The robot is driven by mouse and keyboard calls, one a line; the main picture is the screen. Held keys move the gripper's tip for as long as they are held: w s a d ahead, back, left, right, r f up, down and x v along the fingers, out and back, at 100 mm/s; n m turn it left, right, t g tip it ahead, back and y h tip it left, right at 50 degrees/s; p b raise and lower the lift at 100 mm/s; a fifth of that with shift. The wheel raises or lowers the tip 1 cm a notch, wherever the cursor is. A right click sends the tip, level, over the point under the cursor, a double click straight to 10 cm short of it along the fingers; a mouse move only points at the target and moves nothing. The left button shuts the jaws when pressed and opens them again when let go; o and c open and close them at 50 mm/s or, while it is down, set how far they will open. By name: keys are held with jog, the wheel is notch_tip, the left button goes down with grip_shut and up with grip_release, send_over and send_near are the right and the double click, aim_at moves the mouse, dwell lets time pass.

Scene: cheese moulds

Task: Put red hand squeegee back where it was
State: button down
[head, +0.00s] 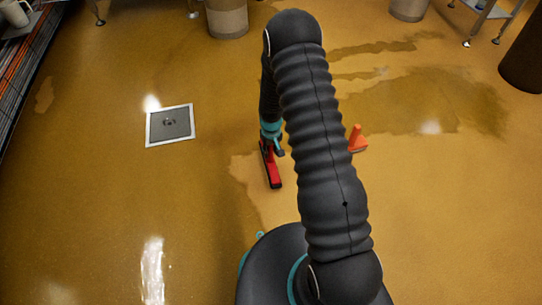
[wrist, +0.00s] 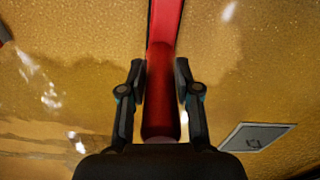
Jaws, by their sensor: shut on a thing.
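The red hand squeegee (head: 271,168) hangs from my gripper (head: 269,146) in the head view, left of my arm's thick dark sleeve. Its lower end points down toward the floor; I cannot tell whether it touches. In the wrist view the red squeegee (wrist: 160,80) runs up between the two dark fingers of my gripper (wrist: 160,85), which are shut on it. Its far end is cut off by the top of that view.
The floor is tan and shiny with wet patches. An orange cone-like object (head: 357,140) stands right of my arm. Bins (head: 228,20) and table legs stand at the back.

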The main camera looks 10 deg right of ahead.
aim_at(271, 160)
jog(key=shift+f, duration=1.65)
jog(key=shift+f+b, duration=0.15)
jog(key=shift+b, duration=0.15)
jog(key=c, duration=0.8)
grip_release()
